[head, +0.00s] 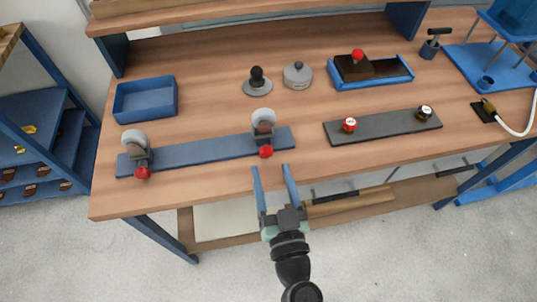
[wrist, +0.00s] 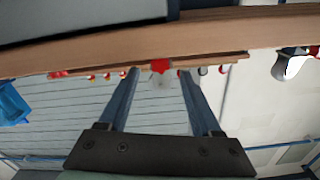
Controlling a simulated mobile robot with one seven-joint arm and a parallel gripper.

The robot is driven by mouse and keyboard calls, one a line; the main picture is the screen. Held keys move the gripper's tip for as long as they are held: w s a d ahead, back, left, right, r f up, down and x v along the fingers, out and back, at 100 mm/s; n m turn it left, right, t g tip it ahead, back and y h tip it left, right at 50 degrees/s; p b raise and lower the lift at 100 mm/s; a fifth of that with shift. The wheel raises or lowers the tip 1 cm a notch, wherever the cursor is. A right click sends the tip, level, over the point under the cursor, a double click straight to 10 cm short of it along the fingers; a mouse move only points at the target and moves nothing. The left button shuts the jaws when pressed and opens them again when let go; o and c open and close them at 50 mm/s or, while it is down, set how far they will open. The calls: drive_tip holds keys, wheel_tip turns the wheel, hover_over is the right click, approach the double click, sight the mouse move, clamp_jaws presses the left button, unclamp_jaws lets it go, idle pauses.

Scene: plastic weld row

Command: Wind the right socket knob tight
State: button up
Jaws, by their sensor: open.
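A blue rail (head: 205,152) lies along the front of the bench, with two sockets on it, each holding a grey-wheeled caster. The right socket's red knob (head: 266,151) faces the front edge, below its caster (head: 263,122). The left socket has a similar red knob (head: 142,173). My gripper (head: 270,168) is open and empty, its two blue fingers pointing at the right knob from the front. In the wrist view the red knob (wrist: 160,65) shows between and beyond the fingertips (wrist: 158,72). I cannot tell whether the fingertips reach around it.
A dark plate (head: 385,127) with a red-topped knob (head: 349,125) and a black knob (head: 425,111) lies to the right. Behind are a blue tray (head: 146,98), a black-knobbed disc (head: 257,82), a grey lidded pot (head: 297,75) and a blue holder (head: 372,78). Bare wood surrounds the rail.

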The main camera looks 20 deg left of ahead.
sight(267, 155)
drive_tip(key=shift+x, duration=2)
clamp_jaws()
